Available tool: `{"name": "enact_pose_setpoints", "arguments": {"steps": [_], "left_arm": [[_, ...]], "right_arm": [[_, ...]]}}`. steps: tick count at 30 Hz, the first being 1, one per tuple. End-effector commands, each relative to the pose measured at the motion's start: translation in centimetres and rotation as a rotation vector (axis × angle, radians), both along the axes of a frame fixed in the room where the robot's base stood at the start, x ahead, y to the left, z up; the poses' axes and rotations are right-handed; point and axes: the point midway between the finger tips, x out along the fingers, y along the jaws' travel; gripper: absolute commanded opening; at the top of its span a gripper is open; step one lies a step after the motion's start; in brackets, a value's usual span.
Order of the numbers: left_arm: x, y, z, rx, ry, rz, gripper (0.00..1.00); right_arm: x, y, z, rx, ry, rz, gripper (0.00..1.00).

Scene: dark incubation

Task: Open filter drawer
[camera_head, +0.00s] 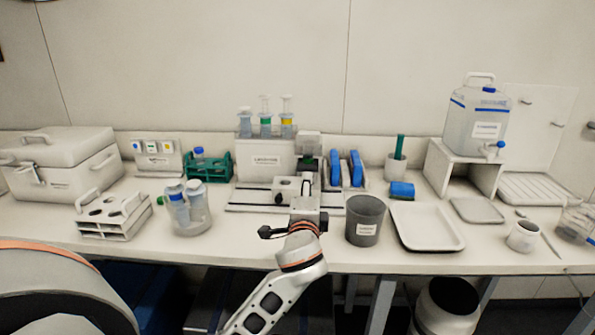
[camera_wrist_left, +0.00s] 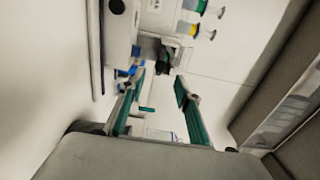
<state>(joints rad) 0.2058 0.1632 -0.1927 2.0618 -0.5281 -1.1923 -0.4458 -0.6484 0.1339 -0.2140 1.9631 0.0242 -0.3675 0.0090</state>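A low white instrument on a dark rail (camera_head: 243,197) stands at the middle of the bench. It has a small white block with a dark round knob (camera_head: 280,197), and a dark and green part (camera_head: 306,162) behind. I cannot tell which piece is the filter drawer. My left gripper (camera_head: 306,184) is over the rail, just right of the knobbed block, and hides part of the instrument. In the left wrist view my left gripper (camera_wrist_left: 159,78) has its teal-padded fingers apart with nothing between them. The dark part (camera_wrist_left: 163,58) shows beyond the fingertips. My right gripper is not in view.
A grey beaker (camera_head: 366,222) stands close right of my left arm, with a white tray (camera_head: 426,228) beyond it. Blue upright pieces (camera_head: 345,168) stand right of the gripper. A bowl of bottles (camera_head: 186,210) stands to the left. Some bench front is clear.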

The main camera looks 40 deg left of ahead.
Motion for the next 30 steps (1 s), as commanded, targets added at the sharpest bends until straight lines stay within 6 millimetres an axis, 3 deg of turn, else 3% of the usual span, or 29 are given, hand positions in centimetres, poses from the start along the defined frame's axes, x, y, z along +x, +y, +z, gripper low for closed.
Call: {"name": "enact_pose_setpoints", "arguments": {"steps": [7,21,30], "left_arm": [[0.9,0.5,0.0,0.0,0.0,-0.001,0.33],[6.2,3.8,0.0,0.002,0.001,0.0,0.33],[6.7,4.1,-0.1,-0.001,0.001,-0.001,0.33]], "right_arm": [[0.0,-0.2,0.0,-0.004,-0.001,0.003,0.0],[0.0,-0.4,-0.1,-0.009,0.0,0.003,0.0],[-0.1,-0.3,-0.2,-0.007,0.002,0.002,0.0]]}}
